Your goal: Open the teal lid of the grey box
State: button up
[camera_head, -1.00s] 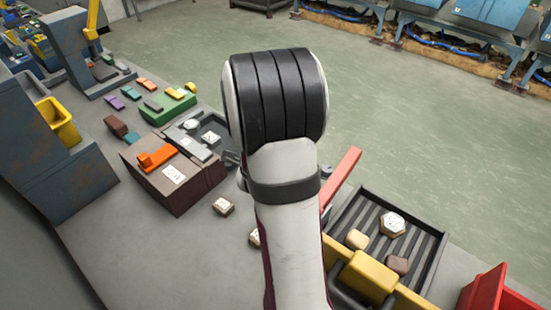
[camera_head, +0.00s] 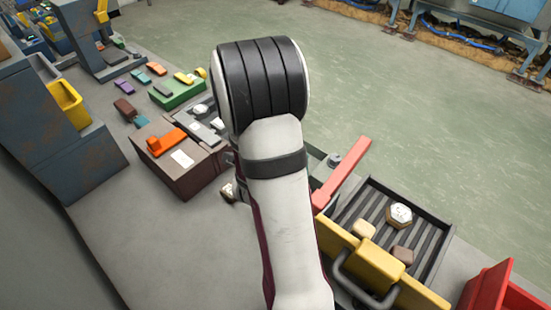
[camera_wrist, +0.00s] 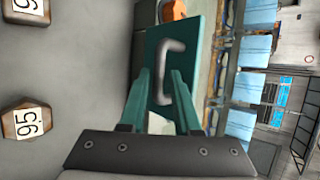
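The teal lid (camera_wrist: 196,38) shows in the wrist view as a flat panel with a grey C-shaped handle (camera_wrist: 163,72). My gripper (camera_wrist: 161,75) has two teal fingers standing apart, one on each side of the handle. I cannot tell whether either finger touches it. The walls of the grey box are not clearly seen, and whether the lid is raised is unclear. In the head view my arm hides the gripper and most of the lid area.
A brown box with an orange handle (camera_head: 165,142) stands left of my arm. Right of it are a red bar (camera_head: 342,172), a grooved dark tray (camera_head: 432,240) with several pieces, a yellow panel (camera_head: 345,245) with a grey handle, and a red bin (camera_head: 500,292). Numbered hexagonal pieces (camera_wrist: 27,120) lie at left in the wrist view.

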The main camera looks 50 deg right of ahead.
jog(key=shift+o, duration=0.8)
